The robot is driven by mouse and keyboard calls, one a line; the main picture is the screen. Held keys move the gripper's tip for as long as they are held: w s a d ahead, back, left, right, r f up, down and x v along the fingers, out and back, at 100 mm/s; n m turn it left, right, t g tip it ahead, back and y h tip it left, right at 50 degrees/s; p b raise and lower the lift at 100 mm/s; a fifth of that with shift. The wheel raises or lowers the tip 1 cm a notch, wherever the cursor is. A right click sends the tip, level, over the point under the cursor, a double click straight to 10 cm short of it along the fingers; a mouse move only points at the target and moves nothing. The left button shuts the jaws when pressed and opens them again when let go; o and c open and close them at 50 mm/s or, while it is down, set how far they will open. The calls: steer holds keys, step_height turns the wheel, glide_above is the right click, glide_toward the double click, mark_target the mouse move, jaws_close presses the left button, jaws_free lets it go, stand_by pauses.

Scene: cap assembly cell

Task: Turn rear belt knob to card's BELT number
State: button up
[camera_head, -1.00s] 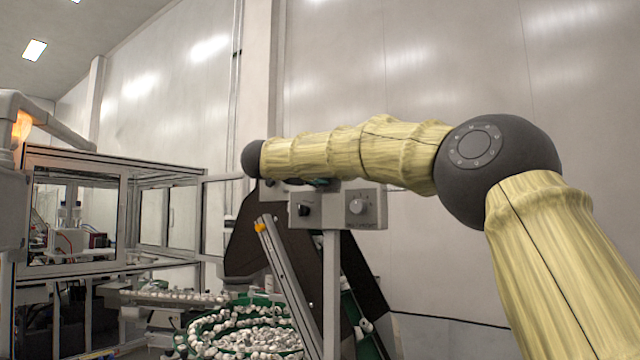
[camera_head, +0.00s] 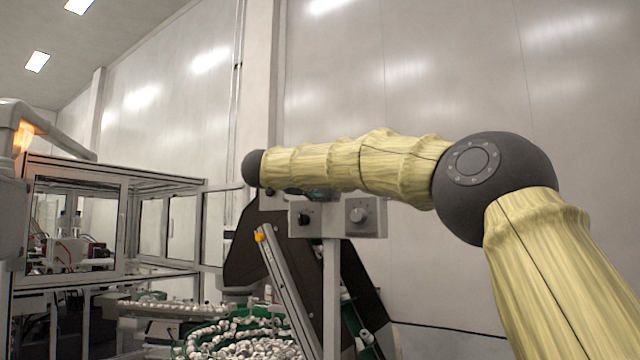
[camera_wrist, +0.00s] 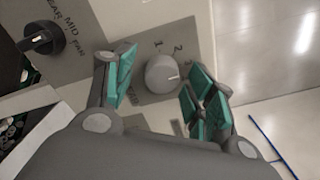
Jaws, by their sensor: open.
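A round grey knob (camera_wrist: 162,73) with a white pointer mark sits on a grey plate in the wrist view. The numbers 1, 2 and 3 are printed around it. The mark points to the picture's right, close to the side of the 3. My gripper (camera_wrist: 157,91) is open, with teal-padded fingers on either side of the knob; I cannot tell whether they touch it. In the head view the grey knob (camera_head: 358,215) is on the right-hand control box, and my gripper is mostly hidden behind my arm. I see no readable card.
A black knob (camera_wrist: 45,38) sits on the neighbouring plate with printed labels; it also shows on the left box (camera_head: 305,219). Below are a metal post (camera_head: 331,300), a slanted rail (camera_head: 286,285) and a green bowl of white caps (camera_head: 245,345). A framed enclosure (camera_head: 75,220) stands left.

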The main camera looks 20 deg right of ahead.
steer(key=v, duration=1.2)
stand_by(0.4)
steer(key=shift+f, duration=0.1)
